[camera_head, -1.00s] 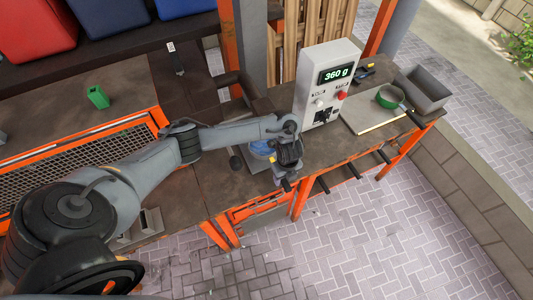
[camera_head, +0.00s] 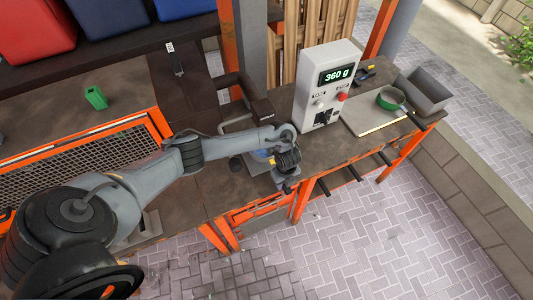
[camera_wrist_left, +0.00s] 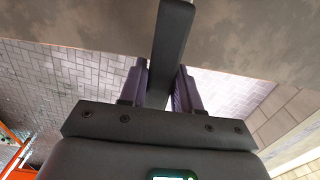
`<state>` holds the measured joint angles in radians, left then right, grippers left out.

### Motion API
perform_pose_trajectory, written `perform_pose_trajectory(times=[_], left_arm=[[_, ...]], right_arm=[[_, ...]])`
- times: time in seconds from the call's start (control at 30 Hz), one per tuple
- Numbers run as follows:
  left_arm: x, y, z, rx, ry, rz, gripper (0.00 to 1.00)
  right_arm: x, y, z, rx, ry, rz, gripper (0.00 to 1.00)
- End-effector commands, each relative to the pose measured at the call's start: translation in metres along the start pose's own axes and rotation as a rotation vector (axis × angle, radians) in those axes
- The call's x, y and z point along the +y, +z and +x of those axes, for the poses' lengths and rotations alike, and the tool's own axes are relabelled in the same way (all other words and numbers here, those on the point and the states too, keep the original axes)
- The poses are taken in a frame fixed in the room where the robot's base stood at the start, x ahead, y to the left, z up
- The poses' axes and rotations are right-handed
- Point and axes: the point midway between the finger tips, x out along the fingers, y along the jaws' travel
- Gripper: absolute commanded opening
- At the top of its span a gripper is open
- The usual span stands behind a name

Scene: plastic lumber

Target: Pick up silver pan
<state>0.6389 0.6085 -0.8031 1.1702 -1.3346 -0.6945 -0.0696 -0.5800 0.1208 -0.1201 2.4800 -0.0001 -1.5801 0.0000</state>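My left gripper (camera_head: 287,178) is at the bench's front edge, just right of the pan. In the left wrist view its two fingers (camera_wrist_left: 160,85) stand on either side of a dark straight bar (camera_wrist_left: 172,35), which looks like a handle. The fingers look slightly apart from the bar. The pan's body does not show there. My right gripper is not in view.
The scale box (camera_head: 328,85) reads 360 g and stands close right of my gripper. Several dark handles stick out below the front edge. Paved floor lies in front.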

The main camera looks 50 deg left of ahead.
Motion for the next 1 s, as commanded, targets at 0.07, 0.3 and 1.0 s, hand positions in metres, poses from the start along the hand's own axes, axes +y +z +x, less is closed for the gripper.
perform_pose_trajectory(times=[0.07, 0.3, 1.0], left_arm=[[0.000, 0.000, 0.000, 0.000, 0.000, 0.000, 0.18], [-0.001, 0.001, -0.001, -0.001, -0.001, 0.000, 0.00], [-0.005, -0.007, -0.051, 0.001, -0.005, 0.004, 0.00]], right_arm=[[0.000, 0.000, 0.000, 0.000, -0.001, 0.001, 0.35], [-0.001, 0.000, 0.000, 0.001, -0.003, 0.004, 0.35], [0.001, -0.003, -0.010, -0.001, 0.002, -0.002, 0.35]])
